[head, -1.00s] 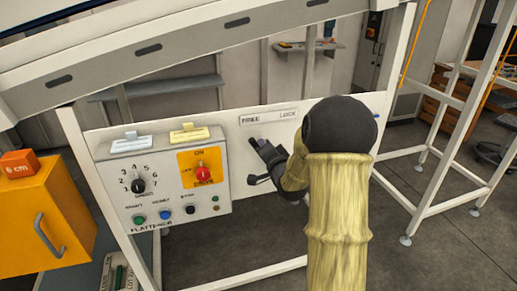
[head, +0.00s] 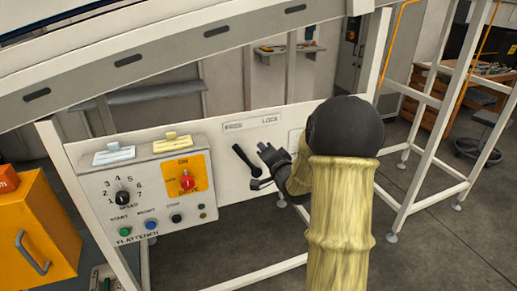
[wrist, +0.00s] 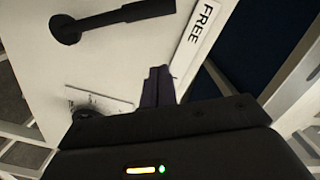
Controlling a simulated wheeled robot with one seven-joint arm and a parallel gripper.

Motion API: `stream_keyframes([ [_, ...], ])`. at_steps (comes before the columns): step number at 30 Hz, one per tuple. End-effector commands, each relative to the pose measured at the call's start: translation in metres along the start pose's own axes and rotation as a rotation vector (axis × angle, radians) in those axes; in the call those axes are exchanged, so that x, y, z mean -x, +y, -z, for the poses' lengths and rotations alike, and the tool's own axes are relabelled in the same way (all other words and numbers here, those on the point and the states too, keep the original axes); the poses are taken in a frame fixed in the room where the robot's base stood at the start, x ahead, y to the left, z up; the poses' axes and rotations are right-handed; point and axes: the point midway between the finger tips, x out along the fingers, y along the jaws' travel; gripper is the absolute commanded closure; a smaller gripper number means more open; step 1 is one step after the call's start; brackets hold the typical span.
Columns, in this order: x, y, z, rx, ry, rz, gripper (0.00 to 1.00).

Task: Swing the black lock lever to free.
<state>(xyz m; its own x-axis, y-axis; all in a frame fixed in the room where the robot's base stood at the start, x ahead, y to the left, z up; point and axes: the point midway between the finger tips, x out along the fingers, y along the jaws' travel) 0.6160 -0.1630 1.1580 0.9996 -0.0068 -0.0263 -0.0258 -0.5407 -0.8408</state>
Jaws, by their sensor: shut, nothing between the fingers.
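The black lock lever (head: 243,158) is on the white panel, below the label strip (head: 252,124) reading FREE on the left and LOCK on the right. It slants up and left from its pivot, with its handle end below FREE. In the wrist view the lever (wrist: 112,20) lies at the top, its handle end near the FREE label (wrist: 203,22). My gripper (head: 264,149) is just right of the lever, in front of the panel. In the wrist view its fingers (wrist: 158,82) are together and empty, with a visible gap from the lever.
Left of the lever is a control box (head: 150,188) with a speed dial, a red drive switch and several buttons. A sloping conveyor frame (head: 130,62) runs above. An orange cabinet (head: 38,232) stands at lower left. White frame legs stand at right.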

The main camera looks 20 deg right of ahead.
Motion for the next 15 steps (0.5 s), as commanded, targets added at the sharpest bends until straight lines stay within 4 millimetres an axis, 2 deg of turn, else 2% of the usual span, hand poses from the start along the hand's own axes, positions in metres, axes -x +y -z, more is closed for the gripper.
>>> stream_keyframes([
  [3, 0.025, 0.002, -0.003, 0.001, -0.001, 0.002, 1.00],
  [9, 0.062, 0.004, 0.003, 0.001, 0.009, -0.003, 1.00],
  [15, 0.078, 0.004, 0.004, 0.000, 0.010, -0.005, 1.00],
])
